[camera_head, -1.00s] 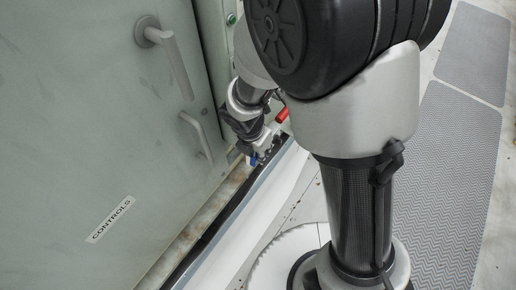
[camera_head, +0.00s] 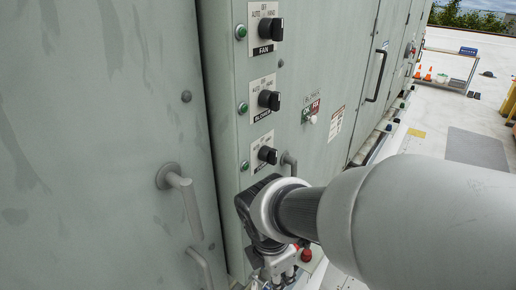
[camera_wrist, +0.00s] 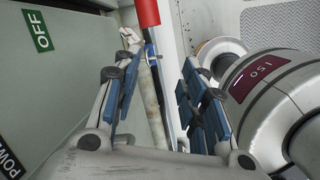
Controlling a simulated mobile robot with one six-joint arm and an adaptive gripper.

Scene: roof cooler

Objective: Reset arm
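My gripper (camera_head: 274,270) shows low in the head view, in front of the lower part of the grey-green cabinet, below a row of black knobs. In the wrist view my gripper (camera_wrist: 160,75) has its two blue-padded fingers spread apart, with nothing held between them. A red handle-like part (camera_wrist: 148,12) shows beyond the fingers at the top; I cannot tell how far away it is. In the head view my arm reaches in from the right edge, and its link hides part of the cabinet's lower front.
The cabinet has black knobs (camera_head: 269,100), a grey lever handle (camera_head: 182,190) and a black bar handle (camera_head: 377,75). A red knob (camera_head: 306,255) is close beside my gripper. Orange cones (camera_head: 428,74) and a cart (camera_head: 456,70) stand far back on mostly open floor.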

